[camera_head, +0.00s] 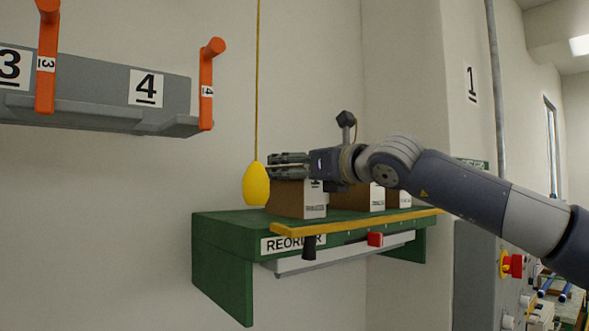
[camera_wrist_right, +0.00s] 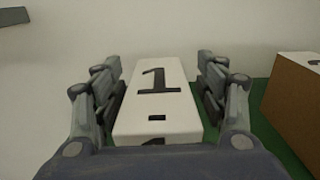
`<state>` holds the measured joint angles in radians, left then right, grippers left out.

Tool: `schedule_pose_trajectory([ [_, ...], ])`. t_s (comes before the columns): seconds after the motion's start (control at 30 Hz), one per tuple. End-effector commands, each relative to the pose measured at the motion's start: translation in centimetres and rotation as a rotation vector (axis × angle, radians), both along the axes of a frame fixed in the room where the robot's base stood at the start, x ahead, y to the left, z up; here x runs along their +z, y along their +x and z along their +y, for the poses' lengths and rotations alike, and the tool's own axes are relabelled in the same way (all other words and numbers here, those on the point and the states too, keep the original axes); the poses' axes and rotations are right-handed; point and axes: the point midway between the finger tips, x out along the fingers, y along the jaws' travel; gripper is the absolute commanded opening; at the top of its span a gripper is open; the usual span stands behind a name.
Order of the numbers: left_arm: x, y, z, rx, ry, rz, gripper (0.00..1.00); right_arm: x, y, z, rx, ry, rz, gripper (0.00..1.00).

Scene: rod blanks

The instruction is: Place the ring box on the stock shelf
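In the head view a brown cardboard box (camera_head: 290,197) with a white labelled face stands on the green shelf marked REORDER (camera_head: 222,236). I cannot tell whether it is the ring box. My right gripper (camera_head: 287,166) is at the top of this box, fingers pointing left. In the right wrist view a white face with a black 1 (camera_wrist_right: 160,110) lies between the spread fingers of my right gripper (camera_wrist_right: 162,85). Narrow gaps show beside the fingers, so it looks open around the box. My left gripper is not in view.
More boxes (camera_head: 359,196) stand right along the shelf; one (camera_wrist_right: 295,105) is close beside the right fingers. A yellow float (camera_head: 256,184) hangs on a cord by the fingertips. A grey rack (camera_head: 100,112) with orange pegs is at upper left. A yellow strip (camera_head: 355,221) edges the shelf.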

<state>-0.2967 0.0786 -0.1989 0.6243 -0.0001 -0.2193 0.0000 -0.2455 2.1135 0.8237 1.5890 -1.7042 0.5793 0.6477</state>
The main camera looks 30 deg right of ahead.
Motion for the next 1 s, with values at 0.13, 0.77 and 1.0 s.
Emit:
schedule_pose_trajectory([
  [0.13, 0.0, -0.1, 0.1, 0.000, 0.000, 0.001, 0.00, 0.0, 0.0, 0.0, 0.000, 0.000, 0.000, 0.66],
  [0.77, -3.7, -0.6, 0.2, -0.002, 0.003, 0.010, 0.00, 0.1, -8.3, -0.6, 0.001, 0.001, -0.006, 0.66],
  [1.0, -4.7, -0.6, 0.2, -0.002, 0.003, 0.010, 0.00, 0.2, -11.2, -0.9, 0.001, 0.001, -0.002, 0.66],
])
